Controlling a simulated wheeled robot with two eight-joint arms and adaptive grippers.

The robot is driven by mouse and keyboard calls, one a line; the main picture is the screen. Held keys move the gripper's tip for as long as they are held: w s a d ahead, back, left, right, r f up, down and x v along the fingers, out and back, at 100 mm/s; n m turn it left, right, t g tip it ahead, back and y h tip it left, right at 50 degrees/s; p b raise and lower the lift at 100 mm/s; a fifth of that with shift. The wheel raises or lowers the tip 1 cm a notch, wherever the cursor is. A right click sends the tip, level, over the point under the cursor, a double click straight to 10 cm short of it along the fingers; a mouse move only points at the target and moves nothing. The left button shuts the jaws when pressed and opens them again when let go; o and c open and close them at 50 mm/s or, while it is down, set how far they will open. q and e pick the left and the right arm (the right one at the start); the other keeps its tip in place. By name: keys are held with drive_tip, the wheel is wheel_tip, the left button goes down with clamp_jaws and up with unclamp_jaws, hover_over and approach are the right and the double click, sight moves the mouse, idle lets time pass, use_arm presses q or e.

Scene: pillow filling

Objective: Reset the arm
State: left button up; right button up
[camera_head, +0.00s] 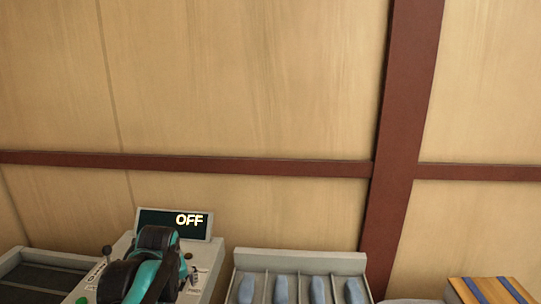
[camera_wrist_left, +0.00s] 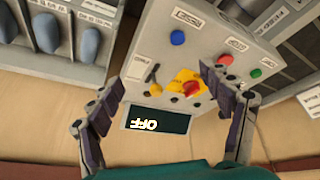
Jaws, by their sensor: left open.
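My left arm reaches up in front of the control box in the head view. My left gripper (camera_wrist_left: 166,118) is open and empty in the left wrist view, its two fingers apart over the control box (camera_wrist_left: 157,40). The box's display (camera_wrist_left: 158,119) reads OFF; it also shows in the head view (camera_head: 173,223). On the box are a blue button (camera_wrist_left: 178,38), a red knob on a yellow plate (camera_wrist_left: 191,88), a green button (camera_wrist_left: 256,73) and a black lever (camera_wrist_left: 154,73). My right gripper is in neither view.
A grey rack (camera_head: 300,262) with several blue-grey pillow-like items stands right of the box. A dark-bedded conveyor or tray (camera_head: 45,275) is at the left. A wooden block with blue stripes (camera_head: 491,291) is at the lower right. A wooden wall with red-brown beams stands behind.

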use_arm(q)
drive_tip(key=s+d+f+m+t+h+b, duration=0.1)
drive_tip(key=s+d+f+m+b, duration=0.1)
drive_tip(key=s+f, duration=0.5)
drive_tip(key=s+d+f+m+t+h+b, duration=0.1)
drive_tip(key=s+d+f+m+b, duration=0.2)
drive_tip(key=s+f, duration=0.4)
drive_tip(key=s+d+m, duration=0.1)
drive_tip(key=s+d, duration=0.1)
drive_tip(key=s, duration=0.1)
drive_tip(key=shift+s+f+m+t, duration=0.15)
drive_tip(key=shift+f+m+t, duration=0.15)
